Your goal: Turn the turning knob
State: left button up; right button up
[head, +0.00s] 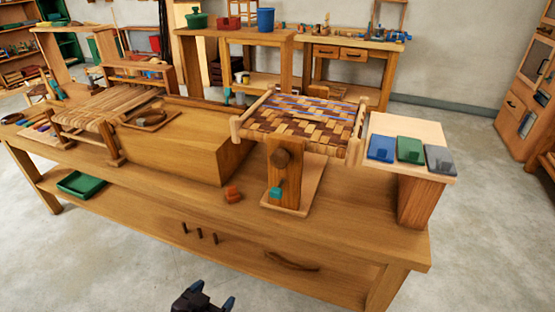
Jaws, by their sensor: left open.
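A round dark-brown wooden knob (281,157) sits on the front of an upright wooden post under the near edge of a woven seat (300,122). I take this to be the turning knob. A small teal block (276,194) shows lower on the same post. My left gripper (211,296) is at the bottom edge of the head view, in front of the bench and well below the knob. Its two blue-grey fingertips are apart, and nothing shows between them. My right gripper is not in view.
The long workbench (330,225) carries a wooden block (190,145) left of the post and an orange piece (233,194). A green tray (81,184) is on the lower shelf. The floor in front is clear.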

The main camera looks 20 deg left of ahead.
pick_arm(q)
jog(key=w+d+r+m+t+p, duration=0.3)
jog(key=w+r+m+p, duration=0.15)
jog(key=w+r, duration=0.75)
jog(key=m+t+p, duration=0.2)
jog(key=m, duration=1.3)
send_near(278, 165)
jog(key=w+m, duration=0.3)
jog(key=m, duration=0.2)
jog(key=w+m, duration=0.3)
jog(key=m, duration=0.2)
jog(key=w+m+b, duration=0.1)
jog(key=w+m, duration=0.2)
jog(key=m, duration=0.2)
jog(key=shift+w+d+f, duration=0.1)
jog(key=shift+w+f, duration=0.1)
jog(key=shift+w, duration=1)
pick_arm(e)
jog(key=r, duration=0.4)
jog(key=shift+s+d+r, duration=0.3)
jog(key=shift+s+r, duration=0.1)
